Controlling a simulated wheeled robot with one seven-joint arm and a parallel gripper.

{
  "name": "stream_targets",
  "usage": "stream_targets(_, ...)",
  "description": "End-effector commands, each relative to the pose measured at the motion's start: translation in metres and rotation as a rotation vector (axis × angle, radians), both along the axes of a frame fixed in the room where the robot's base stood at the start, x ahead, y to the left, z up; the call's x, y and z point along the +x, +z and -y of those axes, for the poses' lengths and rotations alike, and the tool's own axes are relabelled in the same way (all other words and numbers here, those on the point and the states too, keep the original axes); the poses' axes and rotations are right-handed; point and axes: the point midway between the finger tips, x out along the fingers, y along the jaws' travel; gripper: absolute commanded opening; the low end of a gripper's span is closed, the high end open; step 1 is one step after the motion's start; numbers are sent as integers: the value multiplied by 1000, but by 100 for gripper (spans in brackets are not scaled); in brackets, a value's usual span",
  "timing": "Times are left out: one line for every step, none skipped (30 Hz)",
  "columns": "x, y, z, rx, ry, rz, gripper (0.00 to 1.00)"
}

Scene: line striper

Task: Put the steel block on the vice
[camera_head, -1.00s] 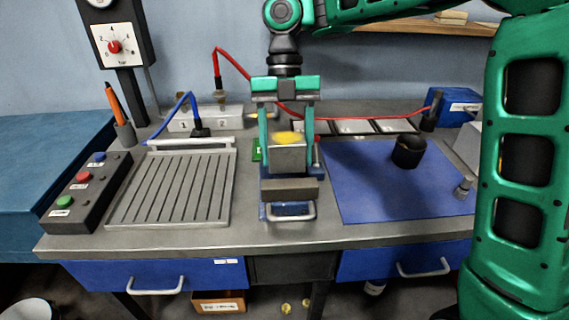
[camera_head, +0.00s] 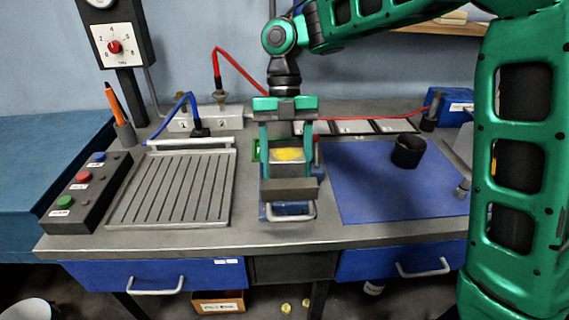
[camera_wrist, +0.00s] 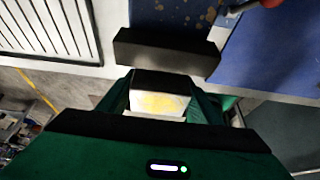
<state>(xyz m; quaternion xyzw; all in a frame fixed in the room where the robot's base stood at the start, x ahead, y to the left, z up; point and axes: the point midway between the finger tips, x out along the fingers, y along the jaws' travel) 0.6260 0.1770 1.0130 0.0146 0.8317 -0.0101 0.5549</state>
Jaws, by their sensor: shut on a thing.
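The steel block (camera_head: 287,156) is pale grey with a yellow patch on top. My gripper (camera_head: 287,163) points down and is shut on it, one finger on each side. The blue vice (camera_head: 290,208) stands at the bench's front middle, with a dark grey front jaw (camera_head: 289,190) and a light handle. The block is just behind this jaw, which hides its lower part. In the wrist view the block (camera_wrist: 158,98) lies between my fingers (camera_wrist: 160,104), close to the dark jaw (camera_wrist: 166,52). I cannot tell whether the block touches the vice bed.
A ribbed grey tray (camera_head: 172,190) and a button box (camera_head: 85,190) are on the left. A blue mat (camera_head: 385,190) with a black cup (camera_head: 408,151) is on the right.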

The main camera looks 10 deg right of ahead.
Motion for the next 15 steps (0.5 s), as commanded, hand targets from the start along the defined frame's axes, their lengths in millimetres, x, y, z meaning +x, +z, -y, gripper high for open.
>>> stream_targets(0, 0, 0, 0, 0, 0, 12)
stream_targets(0, -1, 0, 0, 0, 0, 12)
stream_targets(0, -2, 0, 0, 0, -1, 61)
stream_targets(0, -2, 0, 0, 0, -1, 68)
stream_targets(0, -2, 0, 0, 0, -1, 75)
stream_targets(0, -2, 0, 0, 0, -1, 77)
stream_targets(0, -2, 0, 0, 0, -1, 77)
stream_targets(0, -2, 0, 0, 0, -1, 77)
stream_targets(0, -2, 0, 0, 1, -1, 77)
stream_targets(0, -2, -1, 0, 1, -1, 77)
stream_targets(0, -2, -1, 0, 1, -1, 77)
stream_targets(0, -2, -1, 0, 1, -1, 77)
stream_targets(0, -2, -1, 0, 1, -1, 77)
stream_targets(0, -2, -1, 0, 1, 0, 77)
stream_targets(0, -1, -1, 0, 1, 0, 77)
